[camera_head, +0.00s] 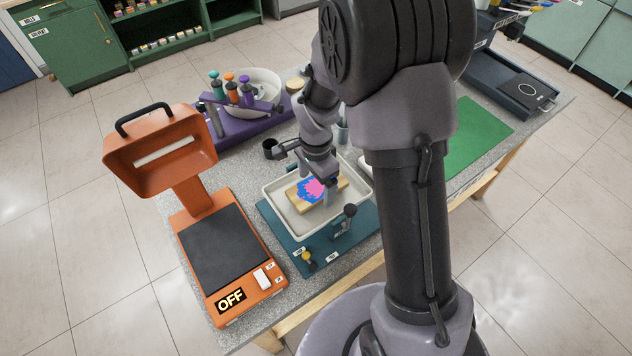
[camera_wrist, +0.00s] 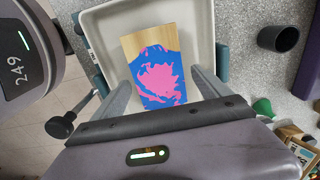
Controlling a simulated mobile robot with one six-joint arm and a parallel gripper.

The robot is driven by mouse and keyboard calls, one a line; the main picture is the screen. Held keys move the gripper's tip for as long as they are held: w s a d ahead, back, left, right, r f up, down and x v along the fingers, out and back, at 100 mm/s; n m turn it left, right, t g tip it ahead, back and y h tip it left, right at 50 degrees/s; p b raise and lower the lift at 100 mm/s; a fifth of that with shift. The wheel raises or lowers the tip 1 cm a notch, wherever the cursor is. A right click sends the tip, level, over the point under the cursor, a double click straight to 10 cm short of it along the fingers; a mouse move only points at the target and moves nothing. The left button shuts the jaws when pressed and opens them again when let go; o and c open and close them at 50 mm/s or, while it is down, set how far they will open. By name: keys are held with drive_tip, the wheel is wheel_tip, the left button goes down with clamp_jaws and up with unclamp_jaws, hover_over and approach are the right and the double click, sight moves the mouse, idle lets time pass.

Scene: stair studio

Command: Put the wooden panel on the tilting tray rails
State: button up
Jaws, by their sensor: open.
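The wooden panel (camera_head: 307,194) lies in the white tilting tray (camera_head: 274,203), with pink and blue paint over much of its face and bare wood at one end. In the wrist view the panel (camera_wrist: 146,40) shows between my fingers, with bare wood at the far end. The tray (camera_wrist: 92,20) surrounds it there. My gripper (camera_head: 318,184) is open over the panel, its fingers (camera_wrist: 163,92) spread on either side. I cannot tell whether the fingers touch the panel. Any rails under the panel are hidden.
An orange device (camera_head: 241,302) marked OFF stands left of the tray's teal base (camera_head: 318,254). A purple stand with coloured bottles (camera_head: 232,130) and a dark cup (camera_head: 270,148) are behind. A green mat (camera_head: 478,135) lies right; the floor is clear.

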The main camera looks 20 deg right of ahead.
wheel_tip(320, 180, up, 13)
drive_tip(key=p, duration=0.4)
wheel_tip(320, 180, up, 7)
drive_tip(key=n+t, duration=0.2)
hover_over(316, 187)
drive_tip(key=s, duration=0.3)
drive_tip(key=s+a+r+n+t+y, duration=0.1)
drive_tip(key=s+r+n, duration=0.3)
drive_tip(key=s, duration=0.4)
drive_tip(key=s+a+r+n+t+y, duration=0.1)
drive_tip(key=s+a+r+n+t, duration=0.1)
drive_tip(key=s, duration=0.6)
wheel_tip(316, 187, up, 3)
drive_tip(key=shift+a+n+t, duration=0.4)
drive_tip(key=shift+a+n, duration=0.05)
drive_tip(key=shift+n, duration=0.55)
wheel_tip(316, 187, down, 9)
drive_tip(key=b, duration=0.9)
drive_tip(key=shift+c, duration=0.2)
